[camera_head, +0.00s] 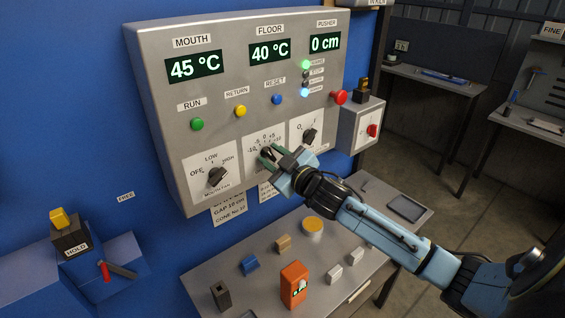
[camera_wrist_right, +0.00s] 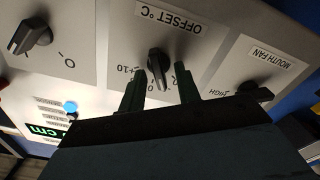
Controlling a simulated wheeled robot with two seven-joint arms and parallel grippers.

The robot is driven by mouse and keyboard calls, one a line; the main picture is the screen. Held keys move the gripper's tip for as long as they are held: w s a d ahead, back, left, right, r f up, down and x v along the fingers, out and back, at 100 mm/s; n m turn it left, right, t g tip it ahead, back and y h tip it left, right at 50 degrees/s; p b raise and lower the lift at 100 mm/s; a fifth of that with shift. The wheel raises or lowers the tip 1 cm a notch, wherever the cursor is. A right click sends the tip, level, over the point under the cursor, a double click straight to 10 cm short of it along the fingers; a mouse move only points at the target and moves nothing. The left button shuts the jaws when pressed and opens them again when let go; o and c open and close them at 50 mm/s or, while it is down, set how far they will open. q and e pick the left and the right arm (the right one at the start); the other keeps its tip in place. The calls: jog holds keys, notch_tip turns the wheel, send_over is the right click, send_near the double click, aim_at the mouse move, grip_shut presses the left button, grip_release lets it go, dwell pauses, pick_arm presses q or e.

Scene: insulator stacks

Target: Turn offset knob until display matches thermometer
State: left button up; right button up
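The offset knob (camera_wrist_right: 158,68) is a dark pointer knob on a white dial plate labelled OFFSET °C in the right wrist view. In the head view its dial (camera_head: 263,143) is partly covered by my right gripper (camera_head: 270,158). The two fingers stand on either side of the knob with visible gaps, so the gripper is open around it. The floor display (camera_head: 270,51) reads 40 °C and the mouth display (camera_head: 195,66) reads 45 °C. An orange handheld device (camera_head: 294,285) with a small screen, possibly the thermometer, stands on the table; its reading is too small to tell. My left gripper is out of view.
The mouth fan knob (camera_head: 217,176) is left of the dial and another knob (camera_head: 310,136) is right of it. A red button (camera_head: 340,97) sits at the panel's right edge. Several small blocks and a round yellow-topped container (camera_head: 313,226) stand on the grey table below.

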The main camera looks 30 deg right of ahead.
jog(key=s+b, duration=0.2)
jog(key=s, duration=1.1)
jog(key=shift+d, duration=0.45)
